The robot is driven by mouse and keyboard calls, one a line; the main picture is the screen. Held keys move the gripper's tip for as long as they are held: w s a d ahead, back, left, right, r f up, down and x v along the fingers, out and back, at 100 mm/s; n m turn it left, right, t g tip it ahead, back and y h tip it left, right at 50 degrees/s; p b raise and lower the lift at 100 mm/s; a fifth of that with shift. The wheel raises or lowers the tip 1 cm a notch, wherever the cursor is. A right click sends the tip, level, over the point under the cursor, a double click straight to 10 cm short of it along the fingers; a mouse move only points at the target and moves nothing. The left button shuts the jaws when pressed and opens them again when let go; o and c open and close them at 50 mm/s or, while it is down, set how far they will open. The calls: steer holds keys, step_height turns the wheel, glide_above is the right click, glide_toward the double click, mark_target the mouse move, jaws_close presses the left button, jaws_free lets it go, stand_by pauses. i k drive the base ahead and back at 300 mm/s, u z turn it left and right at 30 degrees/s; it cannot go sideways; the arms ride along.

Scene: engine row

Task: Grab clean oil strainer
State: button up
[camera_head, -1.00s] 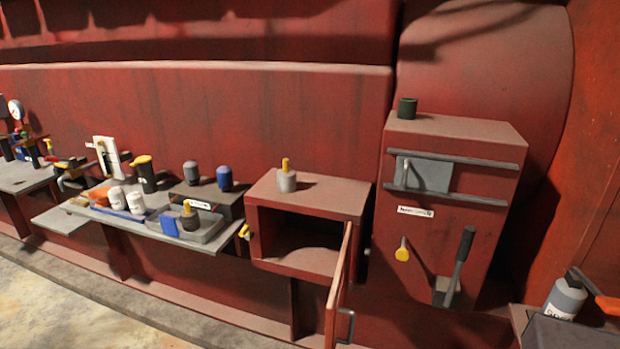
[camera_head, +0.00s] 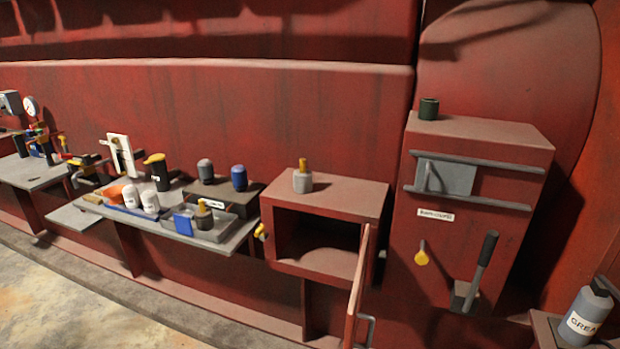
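Two strainer-like pieces with yellow-orange grips show in the head view. A light grey one (camera_head: 302,181) stands upright on top of the open red box. A darker grey one (camera_head: 204,219) stands in the grey tray on the left shelf. The lighter one looks cleaner, but I cannot read a label on either. My gripper is not in view, so its state and its distance from them do not show.
The red box (camera_head: 367,197) has its door (camera_head: 357,290) swung open toward me. The shelf holds a grey tray (camera_head: 180,228), white bottles (camera_head: 150,201) and a blue-topped canister (camera_head: 239,178). A tall red cabinet (camera_head: 400,275) with a lever (camera_head: 487,250) stands right. Floor (camera_head: 70,285) at lower left is clear.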

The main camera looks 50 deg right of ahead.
mark_target(304, 177)
steer(key=u, duration=0.05)
steer(key=i, duration=1)
steer(key=z, duration=0.05)
